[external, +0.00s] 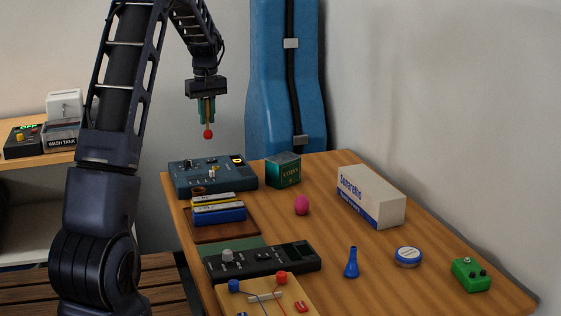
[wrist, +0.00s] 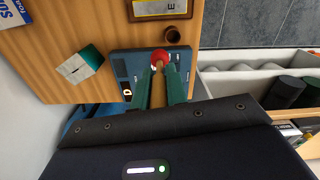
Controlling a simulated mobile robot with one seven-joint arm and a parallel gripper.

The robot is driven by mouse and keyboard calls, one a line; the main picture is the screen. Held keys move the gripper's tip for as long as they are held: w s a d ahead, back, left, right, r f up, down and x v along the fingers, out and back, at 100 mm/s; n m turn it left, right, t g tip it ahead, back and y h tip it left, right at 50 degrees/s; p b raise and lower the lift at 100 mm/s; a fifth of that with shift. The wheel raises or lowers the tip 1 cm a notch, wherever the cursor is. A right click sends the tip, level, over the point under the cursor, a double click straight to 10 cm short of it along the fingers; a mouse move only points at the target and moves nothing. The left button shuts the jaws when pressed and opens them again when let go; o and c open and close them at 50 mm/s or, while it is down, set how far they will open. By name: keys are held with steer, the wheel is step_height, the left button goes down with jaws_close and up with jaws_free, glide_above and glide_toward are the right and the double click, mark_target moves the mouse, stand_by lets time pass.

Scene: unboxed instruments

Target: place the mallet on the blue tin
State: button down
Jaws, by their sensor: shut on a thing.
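My gripper (external: 207,118) is shut on the mallet, high above the far left part of the table. The mallet has a red ball head (external: 208,134) that hangs down and a wooden handle between the green fingers. In the wrist view the red head (wrist: 160,57) shows just past the fingertips (wrist: 162,76), over the blue-grey device. The blue tin (external: 408,256), small and round with a pale lid, sits on the right part of the table, well away from my gripper. It is not in the wrist view.
A blue-grey device (external: 215,178) lies below the mallet, beside a teal coin box (external: 283,170). A white and blue carton (external: 371,196), a pink egg-like object (external: 302,205), a blue cone-shaped piece (external: 351,264) and a green pedal (external: 470,274) stand around the tin. Bare wood surrounds it.

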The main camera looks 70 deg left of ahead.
steer(key=w+d+m, duration=0.5)
steer(key=w+d, duration=0.5)
steer(key=w, duration=0.5)
steer(key=m, duration=1.2)
glide_above(413, 255)
step_height(413, 255, down, 18)
steer(key=shift+r, duration=0.1)
steer(key=shift+f, duration=0.2)
steer(key=c, duration=1.6)
jaws_free()
steer(key=shift+a, duration=0.1)
steer(key=shift+o, duration=1)
